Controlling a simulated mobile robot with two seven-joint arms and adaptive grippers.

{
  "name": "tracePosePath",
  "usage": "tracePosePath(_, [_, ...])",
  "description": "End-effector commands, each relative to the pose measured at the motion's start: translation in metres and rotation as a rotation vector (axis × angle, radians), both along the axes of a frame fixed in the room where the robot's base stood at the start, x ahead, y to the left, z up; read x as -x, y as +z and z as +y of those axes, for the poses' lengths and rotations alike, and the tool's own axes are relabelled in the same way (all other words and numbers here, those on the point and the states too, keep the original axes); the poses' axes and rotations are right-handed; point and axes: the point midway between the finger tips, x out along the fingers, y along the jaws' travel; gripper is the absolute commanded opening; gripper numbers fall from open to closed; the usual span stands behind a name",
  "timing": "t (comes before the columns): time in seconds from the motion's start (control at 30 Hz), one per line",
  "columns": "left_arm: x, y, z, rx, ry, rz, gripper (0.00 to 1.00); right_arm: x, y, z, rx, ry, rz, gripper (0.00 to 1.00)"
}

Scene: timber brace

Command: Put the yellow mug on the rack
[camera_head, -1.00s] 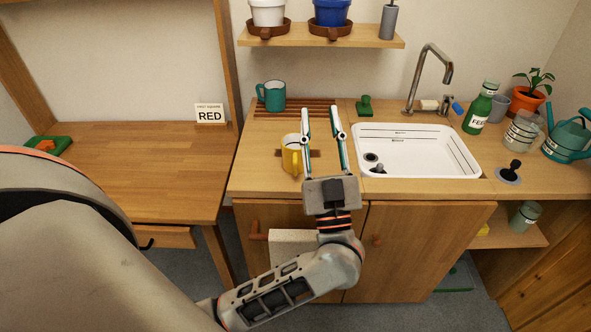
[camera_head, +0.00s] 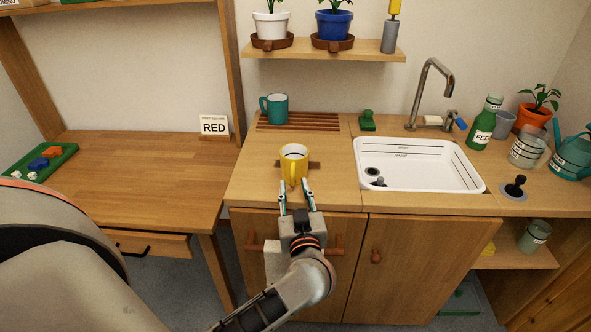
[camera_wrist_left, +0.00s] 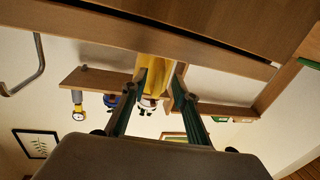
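The yellow mug (camera_head: 294,165) stands upright on the counter, left of the sink, with its handle toward the front. My left gripper (camera_head: 295,184) is open just in front of the mug, its fingertips on either side of the handle. In the left wrist view, part of the yellow mug (camera_wrist_left: 154,70) shows between the parted fingers of the left gripper (camera_wrist_left: 160,74); I cannot tell whether they touch it. The slatted wooden rack (camera_head: 312,121) lies at the back of the counter, with a teal mug (camera_head: 274,108) at its left end. My right gripper is not in view.
The white sink (camera_head: 420,165) and tap (camera_head: 430,95) are to the right. A green stamp-like object (camera_head: 367,120) stands right of the rack. A plant shelf (camera_head: 325,48) hangs above.

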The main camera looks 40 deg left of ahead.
Motion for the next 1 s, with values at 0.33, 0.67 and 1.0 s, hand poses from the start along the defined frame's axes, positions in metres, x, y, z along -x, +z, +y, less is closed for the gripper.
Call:
tracePosePath(0.33, [-0.01,0.001,0.008,0.001,-0.001,-0.001,0.29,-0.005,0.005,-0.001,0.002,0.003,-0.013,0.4])
tracePosePath(0.67, [-0.01,0.002,0.008,-0.001,-0.001,-0.002,0.0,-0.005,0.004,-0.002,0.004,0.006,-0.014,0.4])
tracePosePath(1.0, [-0.01,0.017,0.008,0.002,-0.001,-0.007,0.0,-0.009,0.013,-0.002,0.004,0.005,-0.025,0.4])
